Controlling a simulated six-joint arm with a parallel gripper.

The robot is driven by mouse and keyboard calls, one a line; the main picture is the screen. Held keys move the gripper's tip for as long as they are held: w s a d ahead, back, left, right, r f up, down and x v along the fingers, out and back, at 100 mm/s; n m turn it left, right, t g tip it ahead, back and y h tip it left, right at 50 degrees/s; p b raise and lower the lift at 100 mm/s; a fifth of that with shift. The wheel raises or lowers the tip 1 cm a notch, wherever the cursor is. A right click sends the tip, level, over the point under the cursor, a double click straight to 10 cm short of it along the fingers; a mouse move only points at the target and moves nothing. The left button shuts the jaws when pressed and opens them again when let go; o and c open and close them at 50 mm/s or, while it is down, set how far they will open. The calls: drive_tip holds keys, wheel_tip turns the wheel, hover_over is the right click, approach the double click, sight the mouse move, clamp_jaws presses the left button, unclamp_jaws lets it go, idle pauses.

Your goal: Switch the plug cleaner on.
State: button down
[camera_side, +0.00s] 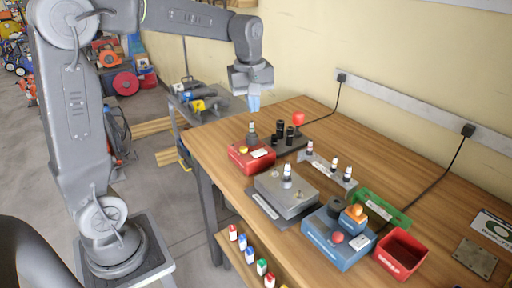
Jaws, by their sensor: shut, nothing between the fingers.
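My gripper (254,104) hangs pointing down over the far left part of the bench, with its light-blue fingers shut and empty. It is above and apart from everything on the bench. No label names the plug cleaner legibly. A blue machine (326,244) at the front right has a black round port (335,206), a red button (337,238) and a small blue block with an orange top (356,211). A cable runs from near it to a wall socket (468,130). Whether it is on cannot be told.
A red box (239,162) with a yellow button, a black stand (288,146) with a red ball, and a grey box (275,199) holding a plug stand left. A plug rack (325,170), green tray (398,219) and red bin (401,268) are nearby.

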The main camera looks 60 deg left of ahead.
sight(260, 152)
drive_tip(key=w+a+f+n+g, duration=0.1)
drive_tip(key=w+a+f+n, duration=0.1)
drive_tip(key=w+a+n, duration=0.1)
drive_tip(key=shift+w+a+f+n, duration=0.3)
drive_tip(key=shift+w+a, duration=0.1)
drive_tip(key=shift+a, duration=0.05)
drive_tip(key=shift+f, duration=0.1)
wheel_tip(260, 152, down, 14)
drive_tip(key=shift+r, duration=0.1)
idle(0.4)
drive_tip(key=shift+s+f, duration=0.15)
drive_tip(key=shift+f, duration=0.15)
drive_tip(key=shift+w+r, duration=0.25)
drive_tip(key=shift+w, duration=0.55)
drive_tip(key=shift+r, duration=0.1)
